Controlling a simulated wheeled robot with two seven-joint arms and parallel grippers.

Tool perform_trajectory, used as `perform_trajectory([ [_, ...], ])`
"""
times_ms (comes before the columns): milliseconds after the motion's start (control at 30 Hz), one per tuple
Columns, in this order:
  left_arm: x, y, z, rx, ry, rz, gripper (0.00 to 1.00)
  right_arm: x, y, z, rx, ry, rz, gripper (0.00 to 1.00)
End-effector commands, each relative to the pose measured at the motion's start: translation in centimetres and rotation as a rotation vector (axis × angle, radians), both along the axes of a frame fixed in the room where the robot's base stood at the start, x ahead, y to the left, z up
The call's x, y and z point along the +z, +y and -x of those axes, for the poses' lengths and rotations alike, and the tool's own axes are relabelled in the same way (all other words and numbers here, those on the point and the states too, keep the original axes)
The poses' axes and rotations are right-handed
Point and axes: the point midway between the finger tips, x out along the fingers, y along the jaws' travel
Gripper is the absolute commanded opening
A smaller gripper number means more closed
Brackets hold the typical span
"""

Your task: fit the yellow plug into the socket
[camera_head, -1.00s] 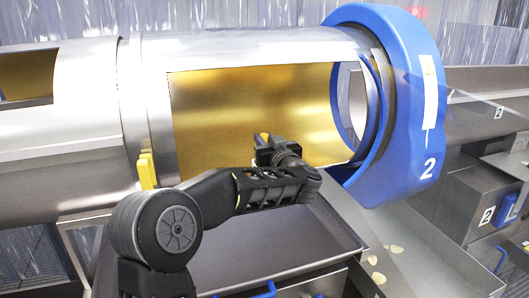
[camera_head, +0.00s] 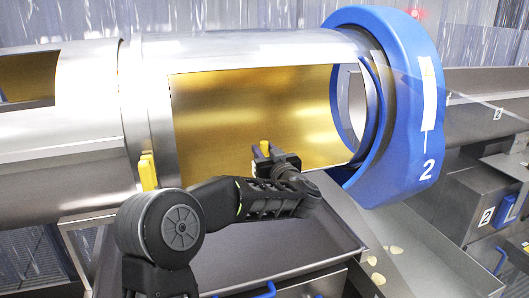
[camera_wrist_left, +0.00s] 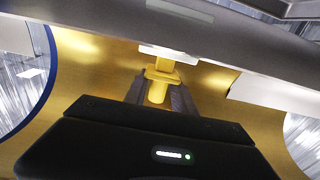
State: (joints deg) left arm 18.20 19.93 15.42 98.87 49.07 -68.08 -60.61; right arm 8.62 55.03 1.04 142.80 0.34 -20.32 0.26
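The yellow plug (camera_head: 264,147) is upright between the fingers of my left gripper (camera_head: 262,153), in front of the drum's gold-lined opening. In the left wrist view the plug (camera_wrist_left: 157,88) has a wide collar and a rounded end, with a dark finger on each side. The left gripper (camera_wrist_left: 157,96) looks shut on it. The plug's far end is close to a grey metal edge in that view; I cannot tell whether they touch. I cannot make out the socket. My right gripper is not in view.
The large steel drum (camera_head: 240,48) has a blue ring (camera_head: 405,130) marked 2 at its right. A yellow part (camera_head: 147,172) stands at the drum's left seam. A grey tray (camera_head: 270,248) lies below. Pale chips (camera_head: 378,279) lie on the chute at lower right.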

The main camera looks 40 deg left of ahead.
Motion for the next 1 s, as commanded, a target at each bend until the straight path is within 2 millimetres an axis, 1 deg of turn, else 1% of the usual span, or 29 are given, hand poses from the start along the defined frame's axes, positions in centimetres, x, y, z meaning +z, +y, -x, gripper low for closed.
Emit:
perform_trajectory([
  [33,-1.8,-0.5,0.2,-0.005,0.026,0.017,0.42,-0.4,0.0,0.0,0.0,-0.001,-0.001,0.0],
  [167,-1.6,-2.0,1.1,-0.007,0.021,0.013,0.42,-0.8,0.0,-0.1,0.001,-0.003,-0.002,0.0],
  [400,-1.1,-6.1,3.9,-0.008,0.014,0.009,0.42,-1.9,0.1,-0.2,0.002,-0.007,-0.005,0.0],
  [600,-1.0,-8.8,5.9,-0.006,0.014,0.008,0.42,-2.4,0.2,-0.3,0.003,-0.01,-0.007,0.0],
  [767,-0.9,-9.7,6.6,-0.002,0.013,0.008,0.42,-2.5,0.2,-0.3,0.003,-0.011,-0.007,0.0],
  [1000,-0.8,-9.7,6.6,-0.003,0.013,0.008,0.42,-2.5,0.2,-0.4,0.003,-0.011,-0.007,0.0],
])
